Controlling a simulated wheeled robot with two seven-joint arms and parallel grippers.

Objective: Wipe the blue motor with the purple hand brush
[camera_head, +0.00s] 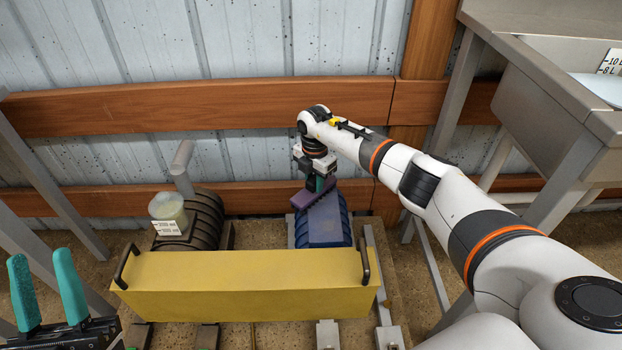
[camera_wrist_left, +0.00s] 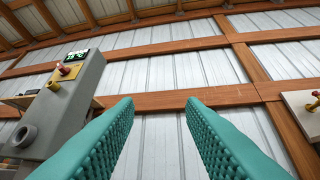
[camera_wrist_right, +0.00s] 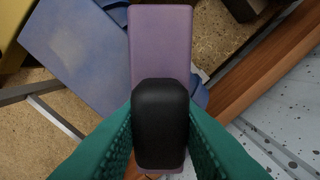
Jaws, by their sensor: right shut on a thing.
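The blue motor (camera_head: 325,222) sits on the floor frame behind the yellow box, its ribbed side and flat blue top showing. The purple hand brush (camera_head: 302,200) is at the motor's far left top edge, held by my right gripper (camera_head: 318,186). In the right wrist view, the brush (camera_wrist_right: 160,45) has a black handle between the teal fingers of my right gripper (camera_wrist_right: 160,130), and it overlaps the blue motor (camera_wrist_right: 75,50). I cannot tell whether the bristles touch the motor. My left gripper (camera_head: 48,292) is open and empty at the lower left; its fingers (camera_wrist_left: 160,135) also show apart.
A yellow box (camera_head: 245,285) with black handles stands in front of the motors. A dark motor (camera_head: 200,222) with a translucent jar (camera_head: 168,214) is to the left. A metal sink stand (camera_head: 550,110) is at the right. A wooden rail and metal wall close off the back.

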